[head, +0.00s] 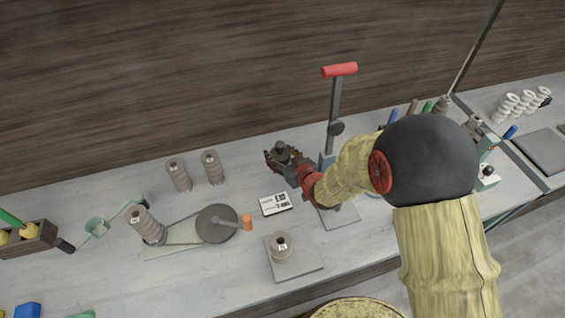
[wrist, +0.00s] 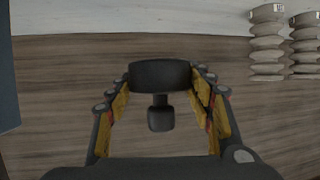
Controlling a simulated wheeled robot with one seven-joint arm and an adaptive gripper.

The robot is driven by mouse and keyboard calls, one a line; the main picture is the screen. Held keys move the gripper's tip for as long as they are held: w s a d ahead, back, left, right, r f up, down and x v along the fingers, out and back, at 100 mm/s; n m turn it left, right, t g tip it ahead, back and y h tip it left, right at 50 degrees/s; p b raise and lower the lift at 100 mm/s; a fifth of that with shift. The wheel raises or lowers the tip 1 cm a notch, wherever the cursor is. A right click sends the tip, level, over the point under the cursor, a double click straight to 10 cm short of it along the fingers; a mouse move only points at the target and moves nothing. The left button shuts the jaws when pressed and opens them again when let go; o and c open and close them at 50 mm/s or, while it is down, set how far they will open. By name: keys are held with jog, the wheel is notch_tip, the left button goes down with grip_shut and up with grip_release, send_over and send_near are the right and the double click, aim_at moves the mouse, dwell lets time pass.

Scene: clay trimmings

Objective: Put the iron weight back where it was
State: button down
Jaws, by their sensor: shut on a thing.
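The iron weight is a dark piece with a knob. In the wrist view the weight (wrist: 160,74) sits between the fingers, with its knob (wrist: 160,116) showing toward the palm. In the head view the weight (head: 281,147) shows at the end of my gripper (head: 283,158), over the back part of the bench near the lever press. My gripper (wrist: 160,90) is shut on it. How far the weight is above the bench is hard to tell.
A lever press with a red handle (head: 339,70) stands just right of my gripper. Two ribbed stacks (head: 179,175) stand to the left. A printed card (head: 276,204) and a grey plate (head: 308,262) bearing a ribbed stack (head: 281,250) lie in front. A round wheel (head: 217,223) is at front left.

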jog(key=w+f, duration=0.2)
jog(key=w+a+f+b, duration=0.1)
jog(key=w+f, duration=0.2)
jog(key=shift+w+f, duration=0.35)
jog(key=shift+w+f+b, duration=0.15)
jog(key=shift+f+b, duration=0.65)
jog(key=shift+f, duration=0.9)
jog(key=shift+f+b, duration=0.6)
jog(key=c, duration=0.9)
grip_release()
jog(key=shift+f, duration=0.15)
jog(key=shift+o, duration=0.7)
